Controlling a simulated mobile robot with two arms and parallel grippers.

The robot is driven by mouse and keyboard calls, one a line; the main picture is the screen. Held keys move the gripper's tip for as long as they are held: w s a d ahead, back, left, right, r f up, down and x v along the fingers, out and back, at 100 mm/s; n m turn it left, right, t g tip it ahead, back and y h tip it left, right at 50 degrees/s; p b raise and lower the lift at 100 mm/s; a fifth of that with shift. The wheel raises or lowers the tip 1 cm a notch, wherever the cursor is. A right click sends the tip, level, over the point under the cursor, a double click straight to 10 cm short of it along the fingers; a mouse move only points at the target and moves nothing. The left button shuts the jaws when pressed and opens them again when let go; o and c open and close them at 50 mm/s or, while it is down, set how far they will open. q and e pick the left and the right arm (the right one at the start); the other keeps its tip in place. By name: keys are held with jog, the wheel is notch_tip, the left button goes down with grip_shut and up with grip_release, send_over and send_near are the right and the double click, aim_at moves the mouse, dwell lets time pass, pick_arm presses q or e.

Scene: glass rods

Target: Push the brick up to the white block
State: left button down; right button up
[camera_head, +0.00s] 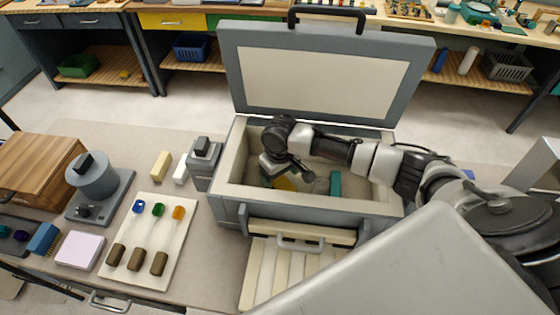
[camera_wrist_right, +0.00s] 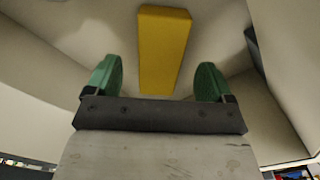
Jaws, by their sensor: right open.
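A yellow brick (camera_head: 284,183) lies on the floor of the open grey chest, partly hidden by my right gripper in the head view. My right gripper (camera_head: 274,178) is open and empty inside the chest. In the right wrist view the yellow brick (camera_wrist_right: 163,50) lies ahead, between the lines of the two green fingertips and apart from them. A small white block (camera_head: 181,171) stands on the table left of the chest, beside a cream block (camera_head: 160,166) with a narrow gap. My left gripper is not in view.
The chest's walls (camera_head: 228,172) surround my gripper, and its lid (camera_head: 322,70) stands open behind. A teal block (camera_head: 335,184) is inside on the right.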

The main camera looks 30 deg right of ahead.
aim_at(281, 181)
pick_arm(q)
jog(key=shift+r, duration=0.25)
pick_arm(e)
jog(key=shift+f, duration=1.75)
jog(key=shift+c, duration=0.5)
jog(key=c, duration=1)
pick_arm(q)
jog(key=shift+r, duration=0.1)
pick_arm(e)
jog(key=shift+d, duration=0.1)
